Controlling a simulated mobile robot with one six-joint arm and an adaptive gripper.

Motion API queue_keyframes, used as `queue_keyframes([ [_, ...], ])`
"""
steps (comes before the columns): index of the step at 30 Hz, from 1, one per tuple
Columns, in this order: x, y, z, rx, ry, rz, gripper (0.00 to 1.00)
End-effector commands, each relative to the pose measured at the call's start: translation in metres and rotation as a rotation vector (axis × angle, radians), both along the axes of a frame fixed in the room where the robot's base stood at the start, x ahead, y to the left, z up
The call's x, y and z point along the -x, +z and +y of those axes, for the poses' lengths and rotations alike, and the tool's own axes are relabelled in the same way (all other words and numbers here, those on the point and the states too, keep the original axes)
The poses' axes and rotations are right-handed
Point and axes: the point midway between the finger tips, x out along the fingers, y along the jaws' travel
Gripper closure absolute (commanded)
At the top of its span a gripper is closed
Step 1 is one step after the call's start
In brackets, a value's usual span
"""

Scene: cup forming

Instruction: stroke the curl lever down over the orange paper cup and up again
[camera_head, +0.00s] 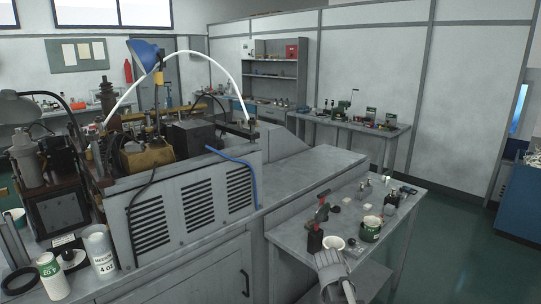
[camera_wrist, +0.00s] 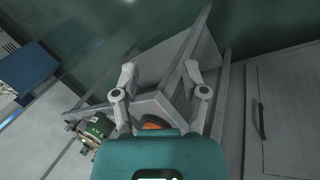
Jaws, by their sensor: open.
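A small lever press with a red handle (camera_head: 322,213) and dark base (camera_head: 314,239) stands on the side table; its handle is raised and tilted. It appears to be the curl lever. A pale-rimmed cup (camera_head: 332,242) is just right of its base; its outer colour cannot be told there. In the wrist view, an orange round thing (camera_wrist: 154,126), perhaps the orange cup, is mostly hidden by the teal gripper body. My gripper (camera_wrist: 160,72) is open, its two fingers apart with nothing between them. In the head view, my gripper is near the table's front edge, below the cup.
A green tin (camera_head: 371,230) stands right of the cup, also in the wrist view (camera_wrist: 97,128). Small items lie farther back on the side table (camera_head: 290,236). A large grey machine bench (camera_head: 310,165) borders it at left. Open floor (camera_head: 450,225) lies right.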

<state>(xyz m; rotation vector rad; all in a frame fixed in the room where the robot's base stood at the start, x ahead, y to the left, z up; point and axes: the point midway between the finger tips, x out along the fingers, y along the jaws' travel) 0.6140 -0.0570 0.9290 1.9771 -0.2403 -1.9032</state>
Motion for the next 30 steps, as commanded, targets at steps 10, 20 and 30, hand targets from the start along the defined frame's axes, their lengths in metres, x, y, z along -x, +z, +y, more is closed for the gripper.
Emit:
queue_keyframes([
  [10,0.069,-0.015,0.046,-0.342,-0.138,0.029,0.43],
  [20,0.076,-0.015,0.058,-0.398,-0.153,0.039,0.43],
  [30,0.076,-0.015,0.057,-0.396,-0.153,0.039,0.43],
])
